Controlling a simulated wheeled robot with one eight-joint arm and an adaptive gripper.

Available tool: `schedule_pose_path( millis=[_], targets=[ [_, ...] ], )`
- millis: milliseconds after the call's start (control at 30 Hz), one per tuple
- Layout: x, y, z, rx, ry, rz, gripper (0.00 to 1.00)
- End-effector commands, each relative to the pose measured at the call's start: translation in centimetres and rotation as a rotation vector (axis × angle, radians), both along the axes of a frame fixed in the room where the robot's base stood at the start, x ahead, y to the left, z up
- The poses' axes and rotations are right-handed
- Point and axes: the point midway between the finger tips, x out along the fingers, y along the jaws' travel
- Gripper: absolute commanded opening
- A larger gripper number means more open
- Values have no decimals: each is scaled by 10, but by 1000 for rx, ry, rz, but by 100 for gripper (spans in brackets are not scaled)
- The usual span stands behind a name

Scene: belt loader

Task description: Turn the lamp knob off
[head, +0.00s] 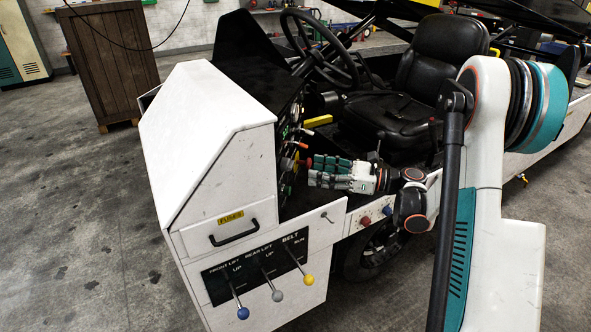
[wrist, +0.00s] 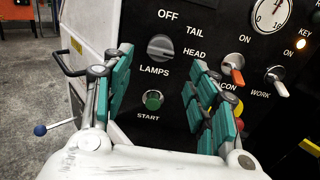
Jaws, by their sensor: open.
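The lamp knob (wrist: 161,47) is a grey rotary knob on the black dash panel, in the wrist view. The labels OFF, TAIL and HEAD are around it, and LAMPS is below it. I cannot tell surely which label it points to. My gripper (wrist: 155,75) is open, with its teal-padded fingers on either side of the knob in the picture and apart from it. In the head view my gripper (head: 312,170) reaches toward the dash panel (head: 290,150) from the right. The knob is hard to make out there.
Below the knob is a green START button (wrist: 153,99). To the right are an orange-tipped switch (wrist: 233,72), a WORK switch (wrist: 277,80) and a gauge (wrist: 270,14). The steering wheel (head: 318,48) and seat (head: 405,85) stand beyond my gripper. Lift and belt levers (head: 275,292) stick out in front.

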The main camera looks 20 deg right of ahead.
Motion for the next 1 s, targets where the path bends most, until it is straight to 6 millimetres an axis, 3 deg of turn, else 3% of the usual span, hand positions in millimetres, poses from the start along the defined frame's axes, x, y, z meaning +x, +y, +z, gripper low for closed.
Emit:
schedule_pose_path(
  millis=[300, 500, 800, 867, 1000],
  targets=[
    [28, 49, -1, -1, 0, 2, 53],
    [36, 61, 0, -1, 0, 0, 53],
    [37, 63, 0, -1, 0, -1, 53],
    [37, 63, 0, -1, 0, -1, 44],
    [37, 63, 0, -1, 0, -1, 13]
  ],
)
